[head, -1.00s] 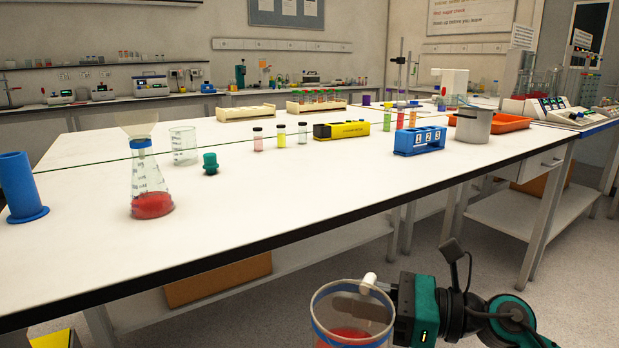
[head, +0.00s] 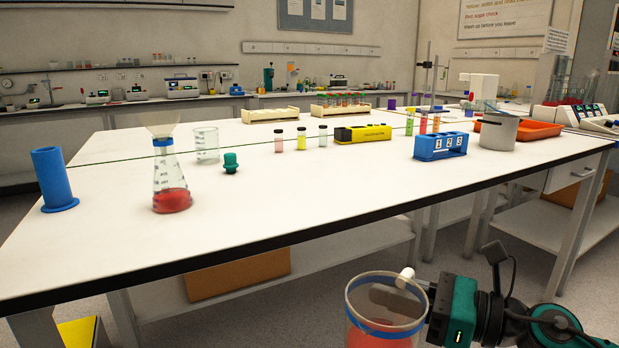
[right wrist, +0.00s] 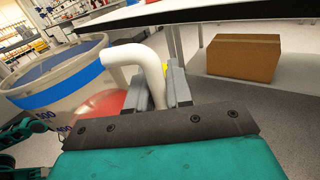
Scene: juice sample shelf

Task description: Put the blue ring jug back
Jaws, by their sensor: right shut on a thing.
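The blue ring jug (head: 385,312) is a clear jug with a blue band below its rim, a white handle and red liquid inside. It is in the lower right of the head view, in front of the table and off its top. My right gripper (head: 408,282) is shut on its handle. In the right wrist view the white handle (right wrist: 150,65) sits between the fingers of my right gripper (right wrist: 160,95), and the jug's blue band (right wrist: 60,82) shows at left. The jug's base is cut off in the head view. My left gripper is not in view.
The white table (head: 290,205) holds a flask with a funnel (head: 171,185), a blue cylinder (head: 54,180), a beaker (head: 206,146), a green stopper (head: 230,163), a blue numbered rack (head: 440,146) and a metal pot (head: 497,133). The front middle of the tabletop is clear.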

